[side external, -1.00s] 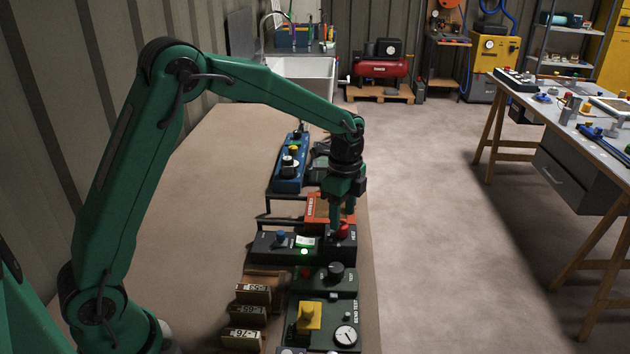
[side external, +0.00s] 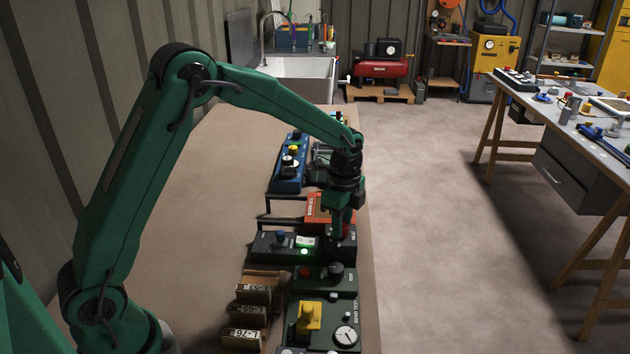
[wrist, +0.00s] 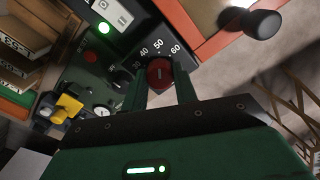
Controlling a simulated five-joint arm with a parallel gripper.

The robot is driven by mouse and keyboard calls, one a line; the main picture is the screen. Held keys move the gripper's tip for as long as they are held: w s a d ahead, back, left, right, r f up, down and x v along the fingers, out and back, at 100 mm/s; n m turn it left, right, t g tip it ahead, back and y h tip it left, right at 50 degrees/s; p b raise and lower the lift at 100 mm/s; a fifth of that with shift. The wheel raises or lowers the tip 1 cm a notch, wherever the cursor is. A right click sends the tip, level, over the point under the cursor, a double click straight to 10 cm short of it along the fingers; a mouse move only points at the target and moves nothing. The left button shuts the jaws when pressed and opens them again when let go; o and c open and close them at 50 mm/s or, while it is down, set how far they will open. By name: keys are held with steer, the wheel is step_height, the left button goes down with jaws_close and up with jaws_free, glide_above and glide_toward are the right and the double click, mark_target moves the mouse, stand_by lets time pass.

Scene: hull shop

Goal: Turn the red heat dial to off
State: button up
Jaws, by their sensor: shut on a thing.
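The red heat dial (wrist: 159,72) is a round knob with a short pale pointer mark, set on a dark panel (wrist: 118,50) with a white number scale. Numbers from 30 to 60 show around its far side, and the mark seems to point near 50. My gripper (wrist: 159,80) is shut on the dial, one finger on each side of it. In the side external view my gripper (side external: 340,232) reaches straight down onto the right part of the dark panel (side external: 262,246). The fingers hide most of the dial there. The off mark is not visible.
An orange box (side external: 316,207) stands just behind. A green panel with a yellow knob (side external: 309,316) lies in front. Several labelled blocks (side external: 250,312) stand at the left.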

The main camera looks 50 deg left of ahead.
steer(key=shift+n, duration=0.3)
steer(key=n, duration=1.1)
steer(key=shift+n, duration=0.3)
steer(key=n, duration=1.1)
steer(key=shift+n, duration=0.4)
steer(key=o, duration=1)
steer(key=shift+c, duration=0.2)
